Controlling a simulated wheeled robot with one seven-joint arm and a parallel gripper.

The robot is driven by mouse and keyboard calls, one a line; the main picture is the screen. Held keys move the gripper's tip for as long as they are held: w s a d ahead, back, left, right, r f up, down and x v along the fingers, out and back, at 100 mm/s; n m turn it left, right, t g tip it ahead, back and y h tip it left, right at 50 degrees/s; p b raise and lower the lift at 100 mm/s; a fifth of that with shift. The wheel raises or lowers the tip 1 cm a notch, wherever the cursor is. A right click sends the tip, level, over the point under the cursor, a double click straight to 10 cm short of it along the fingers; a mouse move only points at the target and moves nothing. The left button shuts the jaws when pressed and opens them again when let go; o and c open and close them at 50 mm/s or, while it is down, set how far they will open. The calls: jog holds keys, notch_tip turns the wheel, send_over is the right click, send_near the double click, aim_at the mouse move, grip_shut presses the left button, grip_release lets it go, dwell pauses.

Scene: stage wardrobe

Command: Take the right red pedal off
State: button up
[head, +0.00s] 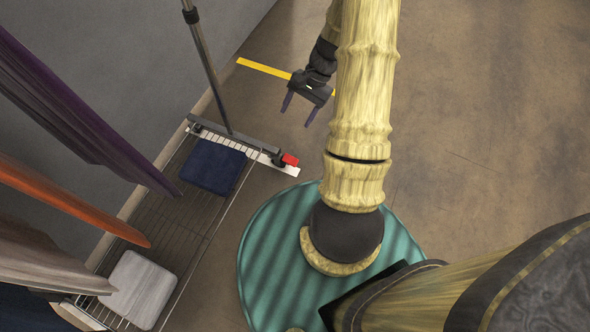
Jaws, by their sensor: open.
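The red pedal (290,159) sits at the right end of the rack's low cross bar, beside a dark caster. A second dark caster sits at the bar's left end, and I see no red on it. My gripper (296,117) is open and empty, with its two dark fingers pointing down toward the rack. In the picture it is above the red pedal and apart from it. The exact height of the fingers over the floor is hard to tell.
The clothes rack (214,72) has a wire shelf holding a navy folded item (213,166) and a pale one (143,288). Hanging garments (75,105) crowd the left, near the wall. A yellow floor strip (262,69) lies behind my gripper. The floor at right is clear.

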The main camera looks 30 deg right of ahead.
aim_at(295, 162)
jog(key=s+d+f+m+t+y+b, duration=0.1)
jog(key=d+f+m+t+b, duration=0.4)
jog(key=f+b, duration=0.5)
jog(key=s+d+f+m+t+y+b, duration=0.1)
jog(key=d+f+m+t+b, duration=0.4)
jog(key=f, duration=2.1)
jog(key=s+d+f+m+t+y+b, duration=0.1)
jog(key=d+f+m+t+b, duration=0.4)
jog(key=f+b, duration=1)
notch_tip(295, 162, down, 4)
jog(key=shift+d+r+m+t+y, duration=0.1)
jog(key=shift+m+t+y, duration=0.3)
jog(key=shift+m+y, duration=0.65)
jog(key=b+x, duration=0.6)
jog(key=x, duration=1)
jog(key=shift+w+a+f+b, duration=0.2)
jog(key=shift+w+b, duration=0.1)
jog(key=shift+w+a+r, duration=0.1)
jog(key=shift+w+a, duration=0.1)
jog(key=shift+w, duration=0.1)
